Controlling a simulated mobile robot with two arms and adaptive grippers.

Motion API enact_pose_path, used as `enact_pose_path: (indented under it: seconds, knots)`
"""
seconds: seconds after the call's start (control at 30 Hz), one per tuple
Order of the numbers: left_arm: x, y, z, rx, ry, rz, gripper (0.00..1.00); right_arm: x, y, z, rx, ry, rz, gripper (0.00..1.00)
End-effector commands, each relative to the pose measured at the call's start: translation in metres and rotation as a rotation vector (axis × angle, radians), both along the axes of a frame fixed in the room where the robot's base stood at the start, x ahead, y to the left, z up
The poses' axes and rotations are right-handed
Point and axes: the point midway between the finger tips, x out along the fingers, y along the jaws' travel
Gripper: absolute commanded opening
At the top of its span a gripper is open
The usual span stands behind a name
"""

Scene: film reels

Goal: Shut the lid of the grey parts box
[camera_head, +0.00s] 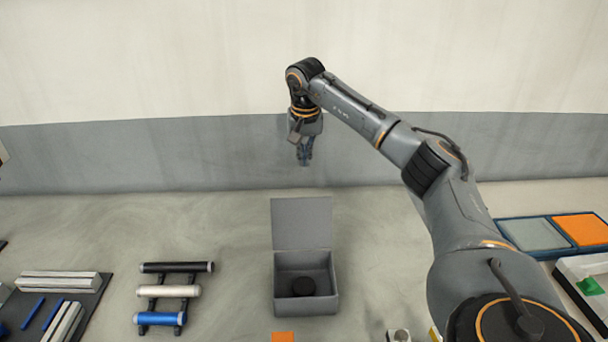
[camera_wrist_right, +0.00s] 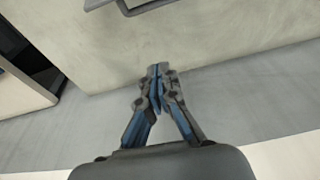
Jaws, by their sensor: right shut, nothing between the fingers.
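The grey parts box (camera_head: 322,303) stands on the table in the middle of the head view. Its lid (camera_head: 302,222) is open and stands up at the back edge. A round black object (camera_head: 303,286) lies inside the box. My right gripper (camera_head: 304,164) is above and behind the raised lid, pointing down, apart from it. Its fingers are together and empty, as the right wrist view also shows (camera_wrist_right: 158,68). Part of a grey thing (camera_wrist_right: 135,5) shows at the top edge of the wrist view; I cannot tell which part. My left gripper is in neither view.
A rack with black, white and blue rolls (camera_head: 168,291) stands left of the box. A dark mat (camera_head: 92,300) with bars lies further left. An orange piece (camera_head: 283,337) is in front of the box. A blue-edged tray (camera_head: 535,235) is at the right. The wall (camera_head: 180,155) is behind.

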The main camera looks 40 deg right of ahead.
Motion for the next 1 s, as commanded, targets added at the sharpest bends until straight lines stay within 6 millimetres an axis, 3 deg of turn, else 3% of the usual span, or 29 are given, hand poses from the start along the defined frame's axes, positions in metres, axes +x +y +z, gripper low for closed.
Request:
enact_pose_path:
  seconds: [0.17,0.4,0.53,0.8,1.0]
  knots:
    - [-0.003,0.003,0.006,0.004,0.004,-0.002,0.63,0.002,-0.003,-0.021,-0.001,0.006,0.0,0.0]
    - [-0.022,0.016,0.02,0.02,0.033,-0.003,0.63,0.01,-0.009,-0.07,0.002,0.006,-0.001,0.0]
    - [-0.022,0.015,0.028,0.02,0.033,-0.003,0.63,0.015,-0.013,-0.098,0.0,0.006,-0.001,0.0]
    - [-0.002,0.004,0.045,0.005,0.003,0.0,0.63,-0.008,0.006,-0.09,-0.001,0.002,0.003,0.0]
    - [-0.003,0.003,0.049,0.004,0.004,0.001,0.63,-0.015,0.012,-0.09,0.0,0.002,0.001,0.0]
